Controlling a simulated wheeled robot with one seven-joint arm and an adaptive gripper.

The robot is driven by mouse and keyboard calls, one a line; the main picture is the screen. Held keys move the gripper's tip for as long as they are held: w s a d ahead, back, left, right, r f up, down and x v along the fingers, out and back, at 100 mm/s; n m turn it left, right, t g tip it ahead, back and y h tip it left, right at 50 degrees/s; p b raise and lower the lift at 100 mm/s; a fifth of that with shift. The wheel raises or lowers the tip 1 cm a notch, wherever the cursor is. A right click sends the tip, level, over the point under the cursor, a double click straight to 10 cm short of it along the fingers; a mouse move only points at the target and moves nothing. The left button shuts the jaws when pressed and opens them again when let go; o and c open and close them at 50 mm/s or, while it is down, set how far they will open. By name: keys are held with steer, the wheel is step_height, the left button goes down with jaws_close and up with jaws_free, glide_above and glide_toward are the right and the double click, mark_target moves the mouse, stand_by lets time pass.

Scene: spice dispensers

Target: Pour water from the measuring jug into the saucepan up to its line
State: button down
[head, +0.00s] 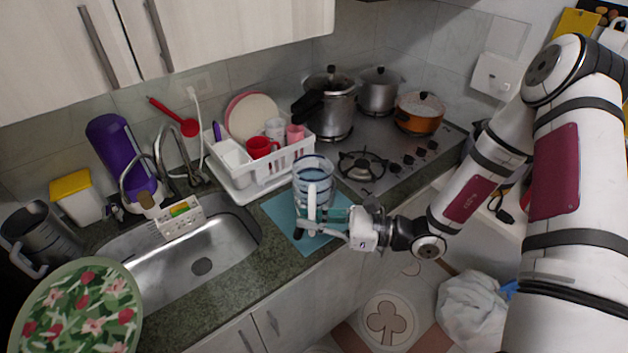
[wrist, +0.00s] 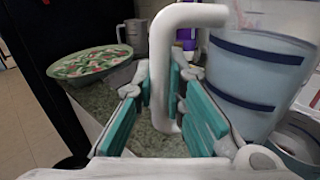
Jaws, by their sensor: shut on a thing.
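The measuring jug (head: 314,172) is clear with dark bands, a white handle and bluish water inside. It looks upright, above or on the teal mat (head: 284,214) at the counter's front. My gripper (head: 322,222) is shut on its handle. In the wrist view, the teal finger pads of my gripper (wrist: 165,98) lie on both sides of the white handle (wrist: 160,65), with the jug (wrist: 245,75) at right. A rounded metallic rim (wrist: 301,150) shows below the jug there; I cannot tell whether it is the saucepan. The jug's base is partly hidden in the head view.
A dish rack (head: 262,178) stands behind the jug. The sink (head: 180,275) is to the left. The hob (head: 372,172) holds a pressure cooker (head: 331,108), a steel pot (head: 379,92) and an orange pot (head: 419,115). A floral bowl (head: 80,310) sits at the far left.

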mark_target(325, 181)
steer(key=shift+w+r+m, duration=0.2)
steer(key=shift+r+m, duration=0.2)
steer(key=shift+r, duration=0.1)
steer(key=shift+w+r+m, duration=0.2)
steer(key=shift+r+m, duration=0.2)
steer(key=shift+r, duration=0.1)
steer(key=shift+w+r+m+g+h, duration=0.35)
steer(key=shift+w+r+m, duration=0.3)
steer(key=shift+m, duration=0.25)
steer(key=shift+w+d+r+m, duration=0.1)
steer(key=shift+w+r+m, duration=0.15)
steer(key=shift+m, duration=0.15)
steer(key=shift+w+r+m, duration=0.25)
steer(key=shift+w+m, duration=0.05)
steer(key=shift+w+d+r+m, duration=0.1)
steer(key=shift+w+r+m, duration=0.2)
steer(key=shift+w+m, duration=0.4)
steer(key=shift+w, duration=0.2)
steer(key=shift+w+r+m+g+h, duration=0.1)
steer(key=shift+w+m+g+h, duration=0.05)
steer(key=shift+m+g+h, duration=0.15)
steer(key=shift+w+r+m, duration=0.1)
steer(key=shift+w+m, duration=0.15)
steer(key=shift+m, duration=0.05)
steer(key=shift+w+m+b, duration=0.2)
steer(key=shift+m+b, duration=0.1)
steer(key=shift+b, duration=0.15)
